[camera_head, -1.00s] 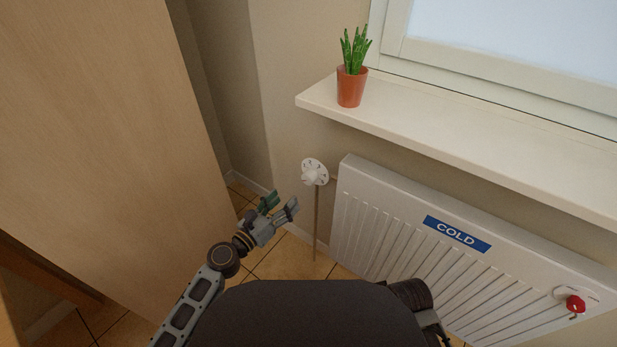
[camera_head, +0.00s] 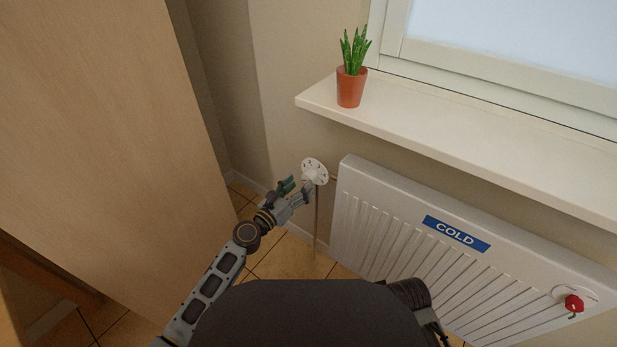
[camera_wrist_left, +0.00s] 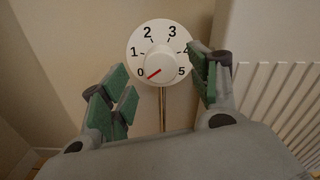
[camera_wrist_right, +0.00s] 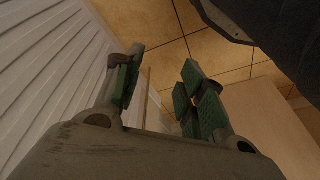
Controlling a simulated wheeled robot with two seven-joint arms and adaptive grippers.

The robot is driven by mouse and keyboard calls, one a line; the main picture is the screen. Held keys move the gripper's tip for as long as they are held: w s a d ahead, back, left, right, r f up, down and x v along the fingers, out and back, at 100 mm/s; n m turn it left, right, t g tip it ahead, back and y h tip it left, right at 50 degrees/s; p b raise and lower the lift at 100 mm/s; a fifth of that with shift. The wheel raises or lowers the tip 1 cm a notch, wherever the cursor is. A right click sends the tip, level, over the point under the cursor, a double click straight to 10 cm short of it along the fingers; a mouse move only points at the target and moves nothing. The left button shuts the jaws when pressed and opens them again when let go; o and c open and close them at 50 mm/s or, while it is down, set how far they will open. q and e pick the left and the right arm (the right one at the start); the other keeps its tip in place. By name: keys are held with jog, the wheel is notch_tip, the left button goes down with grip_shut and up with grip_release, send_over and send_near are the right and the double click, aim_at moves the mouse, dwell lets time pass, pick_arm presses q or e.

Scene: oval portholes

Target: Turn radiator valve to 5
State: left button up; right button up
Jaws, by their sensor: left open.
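The radiator valve (camera_head: 314,170) is a white round dial on a thin pipe at the radiator's left end. In the left wrist view its dial (camera_wrist_left: 159,54) carries numbers 0 to 5, and the red mark on its knob points to 0. My left gripper (camera_head: 297,186) is open just in front of and below the dial. Its green-padded fingers spread on either side of the dial's lower part in the left wrist view, with nothing between them. My right gripper (camera_wrist_right: 160,85) is open and empty in the right wrist view, beside the radiator and above the floor.
The white radiator (camera_head: 390,235) bears a blue COLD sign (camera_head: 457,233) and a red knob (camera_head: 574,303) at its right end. A windowsill (camera_head: 450,130) with a potted plant (camera_head: 350,85) overhangs above. A tall wooden panel (camera_head: 100,130) stands left. Tiled floor is free between.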

aim_at(306, 179)
pick_arm(q)
jog(key=shift+x, duration=2.75)
pick_arm(e)
jog(key=shift+s+a+r, duration=0.1)
jog(key=shift+s+r, duration=0.05)
jog(key=shift+r, duration=0.2)
pick_arm(q)
jog(key=c, duration=1)
pick_arm(e)
jog(key=shift+w+r, duration=0.1)
jog(key=shift+w, duration=0.25)
